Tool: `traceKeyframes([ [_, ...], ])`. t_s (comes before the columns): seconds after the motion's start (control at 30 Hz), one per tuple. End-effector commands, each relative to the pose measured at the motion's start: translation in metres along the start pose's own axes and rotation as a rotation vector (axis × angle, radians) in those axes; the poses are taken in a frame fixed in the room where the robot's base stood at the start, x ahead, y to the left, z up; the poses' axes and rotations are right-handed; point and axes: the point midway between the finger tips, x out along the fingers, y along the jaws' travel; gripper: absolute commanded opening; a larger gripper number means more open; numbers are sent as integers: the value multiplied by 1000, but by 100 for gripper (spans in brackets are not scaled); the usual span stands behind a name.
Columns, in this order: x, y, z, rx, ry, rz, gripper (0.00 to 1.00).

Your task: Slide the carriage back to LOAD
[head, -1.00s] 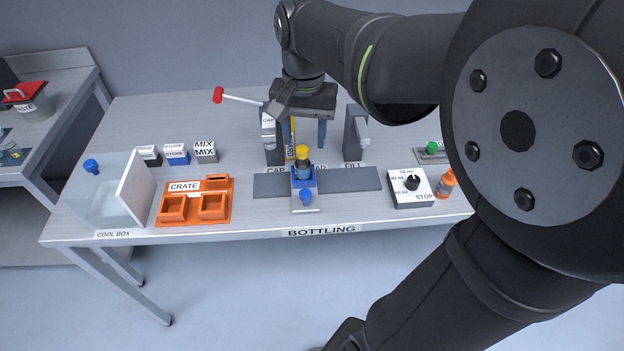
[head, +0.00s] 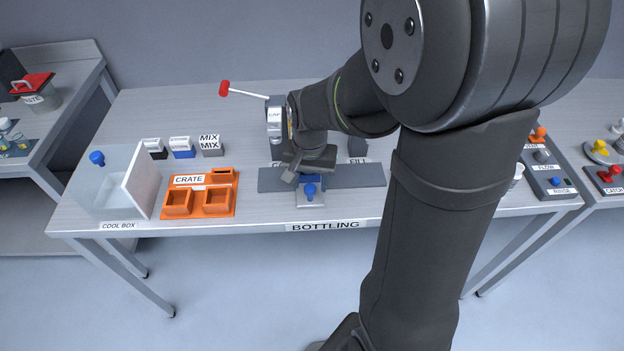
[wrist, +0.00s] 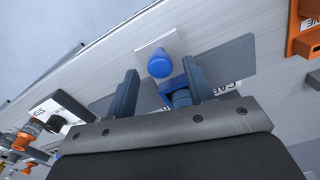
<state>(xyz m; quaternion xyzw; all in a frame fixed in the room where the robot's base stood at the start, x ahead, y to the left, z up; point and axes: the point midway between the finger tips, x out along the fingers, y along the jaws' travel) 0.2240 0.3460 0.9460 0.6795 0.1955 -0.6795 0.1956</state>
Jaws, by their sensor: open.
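The carriage (head: 310,201) sits near the middle of a flat grey rail (head: 350,176), with its blue knob (head: 310,189) on the front. My gripper (head: 306,172) is low over the rail, just behind the knob, and hides the rest of the carriage and the rail labels. In the wrist view my gripper (wrist: 160,88) is open, with its two fingers apart. The blue knob (wrist: 160,63) shows ahead between the fingertips, not gripped. A blue part of the carriage (wrist: 178,94) is close beside the right-hand finger. I cannot tell whether they touch.
The CAP post (head: 275,120) with its red-ended lever (head: 225,88) stands close behind my gripper. An orange crate (head: 200,195) and a clear cool box (head: 112,185) are to the left. My arm hides the bench right of the rail.

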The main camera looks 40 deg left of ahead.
Motion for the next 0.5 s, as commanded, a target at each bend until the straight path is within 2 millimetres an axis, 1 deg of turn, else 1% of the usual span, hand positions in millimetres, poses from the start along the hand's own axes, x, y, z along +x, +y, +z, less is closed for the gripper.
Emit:
traceKeyframes([
  [0.03,5,0,0,0,-2,1,48],
  [0.13,9,0,0,0,-1,0,48],
  [0.4,10,0,0,0,0,0,48],
  [0.43,10,0,0,0,0,0,46],
  [0.5,10,0,0,0,0,0,33],
])
